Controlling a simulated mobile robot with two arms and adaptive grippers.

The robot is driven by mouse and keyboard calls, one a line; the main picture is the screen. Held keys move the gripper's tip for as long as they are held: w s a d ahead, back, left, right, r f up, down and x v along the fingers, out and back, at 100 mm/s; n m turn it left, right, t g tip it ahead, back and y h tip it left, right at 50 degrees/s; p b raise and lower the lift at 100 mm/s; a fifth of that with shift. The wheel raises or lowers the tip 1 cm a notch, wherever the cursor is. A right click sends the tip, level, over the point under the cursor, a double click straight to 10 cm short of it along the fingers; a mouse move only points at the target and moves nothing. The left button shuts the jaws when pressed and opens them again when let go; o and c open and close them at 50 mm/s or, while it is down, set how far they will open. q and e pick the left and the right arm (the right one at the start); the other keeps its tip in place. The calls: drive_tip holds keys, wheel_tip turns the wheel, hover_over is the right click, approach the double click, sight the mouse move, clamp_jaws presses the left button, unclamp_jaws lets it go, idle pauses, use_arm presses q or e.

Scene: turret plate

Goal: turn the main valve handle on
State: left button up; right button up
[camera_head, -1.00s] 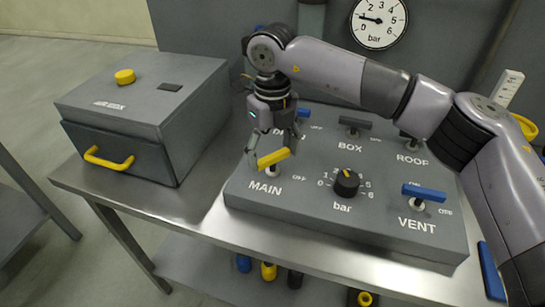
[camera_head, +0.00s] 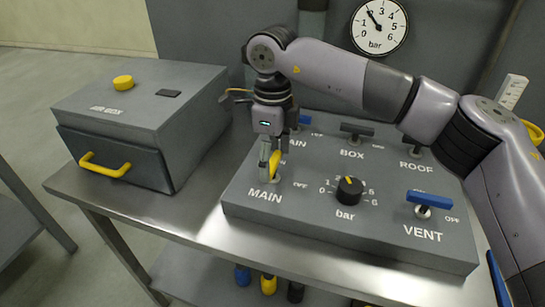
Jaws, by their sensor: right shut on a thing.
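The yellow main valve handle (camera_head: 274,165) stands above the MAIN label at the front left of the grey control panel (camera_head: 300,215). It is turned along the panel's depth, away from its OFF label. The ON label is largely hidden behind the handle and fingers. My right gripper (camera_head: 268,166) points down from above and is shut on the handle. The round pressure gauge (camera_head: 390,28) on the back wall has its needle near 2 bar. My left gripper does not show.
A blue VENT handle (camera_head: 430,199) sits at the panel's front right, with a black bar knob (camera_head: 349,190) between it and the main valve. The AIR BOX (camera_head: 130,115) with a yellow drawer pull stands left.

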sight(273, 162)
idle(0.4)
drive_tip(key=o, duration=1.1)
drive_tip(key=shift+o, duration=0.2)
drive_tip(key=shift+r, duration=0.2)
wheel_tip(273, 162, up, 12)
drive_tip(key=shift+f, duration=0.2)
drive_tip(key=shift+r, duration=0.1)
